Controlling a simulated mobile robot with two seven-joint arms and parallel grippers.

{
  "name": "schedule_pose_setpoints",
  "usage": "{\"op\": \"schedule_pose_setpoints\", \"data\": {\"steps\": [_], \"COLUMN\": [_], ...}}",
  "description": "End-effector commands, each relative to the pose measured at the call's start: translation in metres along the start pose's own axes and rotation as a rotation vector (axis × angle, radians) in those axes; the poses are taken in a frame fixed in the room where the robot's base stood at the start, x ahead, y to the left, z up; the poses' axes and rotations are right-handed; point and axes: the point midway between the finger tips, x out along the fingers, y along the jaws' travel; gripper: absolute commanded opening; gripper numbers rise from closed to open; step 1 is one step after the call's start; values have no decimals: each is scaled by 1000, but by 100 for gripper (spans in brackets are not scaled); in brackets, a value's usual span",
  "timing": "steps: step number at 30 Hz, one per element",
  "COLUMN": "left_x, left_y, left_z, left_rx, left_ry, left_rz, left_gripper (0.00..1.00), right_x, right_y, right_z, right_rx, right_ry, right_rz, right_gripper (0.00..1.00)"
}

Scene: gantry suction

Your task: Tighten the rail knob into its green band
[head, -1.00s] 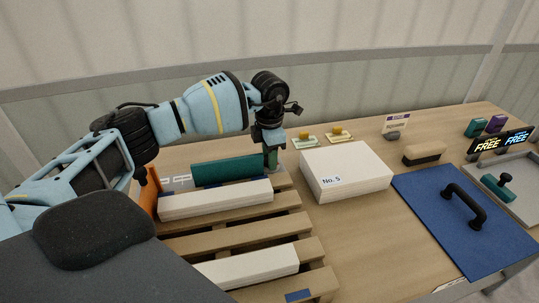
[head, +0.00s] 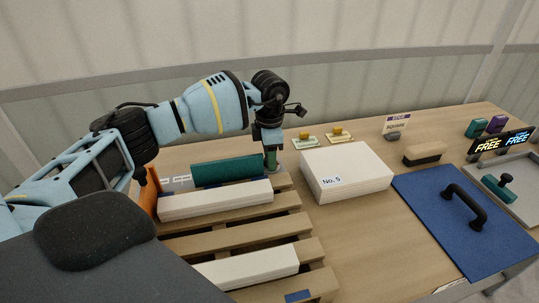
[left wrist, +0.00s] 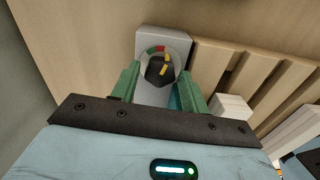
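The rail knob (left wrist: 155,70) is black with a yellow pointer stripe. It sits on a grey block (left wrist: 152,40) with a coloured dial around it. The dial shows a red part and a green band (left wrist: 161,49) along its upper edge, with a small yellow mark to the right. My left gripper (left wrist: 160,75) points down at the knob, its green fingers apart on either side with a gap to the knob. In the head view my left gripper (head: 271,160) is low at the pallet's far right corner and hides the knob. My right gripper is not in view.
A white box marked No. 5 (head: 345,172) stands right of my gripper. Further right are a blue board (head: 440,220) with a black handle and a grey tray (head: 519,198).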

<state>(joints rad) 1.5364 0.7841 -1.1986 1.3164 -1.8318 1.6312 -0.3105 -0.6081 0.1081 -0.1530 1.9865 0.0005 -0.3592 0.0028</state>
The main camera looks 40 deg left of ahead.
Motion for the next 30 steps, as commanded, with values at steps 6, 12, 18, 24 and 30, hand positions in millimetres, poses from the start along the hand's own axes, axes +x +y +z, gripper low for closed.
{"op": "schedule_pose_setpoints", "data": {"steps": [6,12,18,24,30], "left_x": [0,-18,-51,-72,-78], "left_y": [0,0,0,0,0], "left_z": [0,0,0,0,0], "left_rx": [0,-1,0,0,0], "left_ry": [3,0,-1,2,2], "left_rz": [-1,1,1,0,0], "left_gripper": [45,45,45,45,45], "right_x": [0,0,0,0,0], "right_y": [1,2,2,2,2], "right_z": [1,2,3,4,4], "right_rx": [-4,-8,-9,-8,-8], "right_ry": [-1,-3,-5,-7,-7], "right_rz": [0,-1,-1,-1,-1], "right_gripper": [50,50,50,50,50]}}
